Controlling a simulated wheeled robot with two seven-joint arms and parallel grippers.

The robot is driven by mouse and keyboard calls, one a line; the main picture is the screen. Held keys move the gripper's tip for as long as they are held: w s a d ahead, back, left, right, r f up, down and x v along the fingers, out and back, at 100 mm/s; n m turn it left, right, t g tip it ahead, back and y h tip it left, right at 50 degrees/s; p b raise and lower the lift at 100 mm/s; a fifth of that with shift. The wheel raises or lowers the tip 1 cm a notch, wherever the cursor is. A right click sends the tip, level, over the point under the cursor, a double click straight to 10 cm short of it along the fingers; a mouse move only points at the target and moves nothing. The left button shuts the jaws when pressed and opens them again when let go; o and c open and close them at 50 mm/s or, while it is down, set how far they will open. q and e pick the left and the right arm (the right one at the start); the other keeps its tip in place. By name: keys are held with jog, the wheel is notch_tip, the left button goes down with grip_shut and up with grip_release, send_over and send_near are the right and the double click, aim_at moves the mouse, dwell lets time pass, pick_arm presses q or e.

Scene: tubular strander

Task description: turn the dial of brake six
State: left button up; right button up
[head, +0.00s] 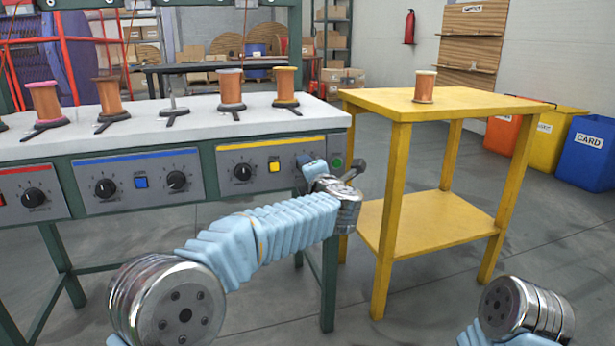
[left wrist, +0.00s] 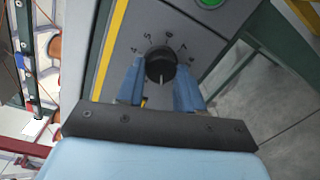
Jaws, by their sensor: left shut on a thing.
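The dial of brake six (left wrist: 161,65) is a round black knob with a white pointer line, on the grey panel (left wrist: 120,60) with a yellow stripe. Printed numbers ring it. In the left wrist view the two blue fingers of my left gripper (left wrist: 161,82) stand on either side of the knob and are shut on it. The pointer points toward the bottom of that picture. In the head view my left gripper (head: 313,170) is at the right end of the yellow-striped panel and hides the knob. My right arm shows at the lower right; its gripper is out of view.
Another black dial (head: 243,172) and a yellow button (head: 274,167) share the panel. A green button (head: 337,163) is just right of my gripper. Copper spools stand on the bench top (head: 190,117). A yellow table (head: 450,103) stands to the right.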

pick_arm(q)
jog(key=shift+f+n, duration=0.15)
jog(key=shift+n, duration=0.15)
jog(key=o, duration=1)
jog(key=shift+o, duration=0.2)
jog(key=v, duration=1.3)
jog(key=shift+s, duration=0.4)
